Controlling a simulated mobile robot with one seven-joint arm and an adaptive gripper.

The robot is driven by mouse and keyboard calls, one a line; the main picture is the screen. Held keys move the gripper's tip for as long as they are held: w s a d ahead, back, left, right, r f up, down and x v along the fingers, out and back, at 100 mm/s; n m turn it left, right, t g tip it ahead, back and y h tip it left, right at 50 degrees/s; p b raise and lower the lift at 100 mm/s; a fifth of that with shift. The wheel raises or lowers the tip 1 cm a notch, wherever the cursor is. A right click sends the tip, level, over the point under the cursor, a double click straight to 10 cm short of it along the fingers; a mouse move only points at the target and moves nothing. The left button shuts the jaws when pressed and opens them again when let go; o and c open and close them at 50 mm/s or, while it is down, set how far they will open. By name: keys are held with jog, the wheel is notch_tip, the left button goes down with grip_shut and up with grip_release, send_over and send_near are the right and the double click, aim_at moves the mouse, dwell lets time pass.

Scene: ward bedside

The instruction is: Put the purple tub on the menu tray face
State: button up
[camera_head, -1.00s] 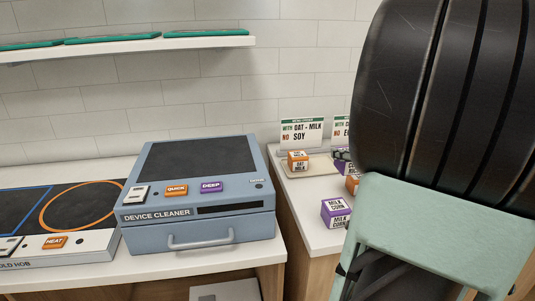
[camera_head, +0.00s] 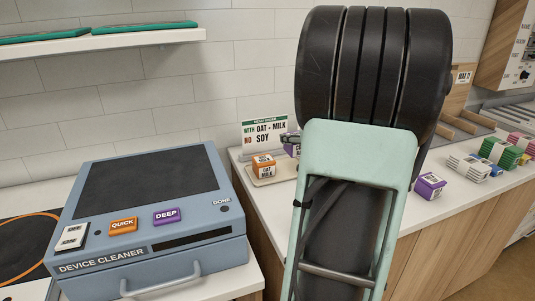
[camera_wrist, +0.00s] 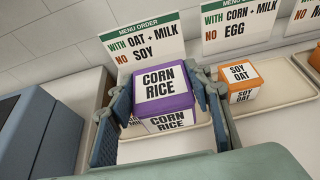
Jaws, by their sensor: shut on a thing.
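The purple tub (camera_wrist: 163,88), marked CORN RICE, is between the two fingers of my gripper (camera_wrist: 163,100) in the wrist view. My gripper is shut on its sides. The tub is in front of the menu card WITH OAT + MILK, NO SOY (camera_wrist: 145,45). A pale menu tray (camera_wrist: 190,140) shows below the tub; I cannot tell whether they touch. In the head view, the tub (camera_head: 292,150) shows only in part beside my arm. An orange OAT MILK tub (camera_head: 264,165) stands on the tray (camera_head: 266,181) to its left.
A second tray with an orange SOY OAT tub (camera_wrist: 240,80) and a NO EGG card (camera_wrist: 240,27) is to the right in the wrist view. The blue device cleaner (camera_head: 150,215) stands left. Another purple tub (camera_head: 430,186) and several coloured packs (camera_head: 497,152) lie right.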

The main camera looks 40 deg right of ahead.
jog(key=w+d+f, duration=0.1)
jog(key=w+f, duration=0.1)
jog(key=w+d+f, duration=0.1)
jog(key=f, duration=0.1)
jog(key=w+d+f+b, duration=0.1)
jog(key=w+f, duration=0.1)
jog(key=shift+w+d, duration=0.25)
jog(key=shift+w, duration=0.1)
jog(key=shift+w+f, duration=0.2)
jog(key=shift+f, duration=0.15)
jog(key=shift+w+d+f+b, duration=0.1)
jog(key=shift+f+b, duration=0.1)
jog(key=shift+f, duration=0.65)
jog(key=shift+w+d+f+b, duration=0.1)
jog(key=shift+f+b, duration=0.1)
jog(key=shift+f, duration=0.6)
jog(key=shift+f, duration=0.2)
jog(key=o, duration=1.3)
jog(key=shift+r, duration=0.1)
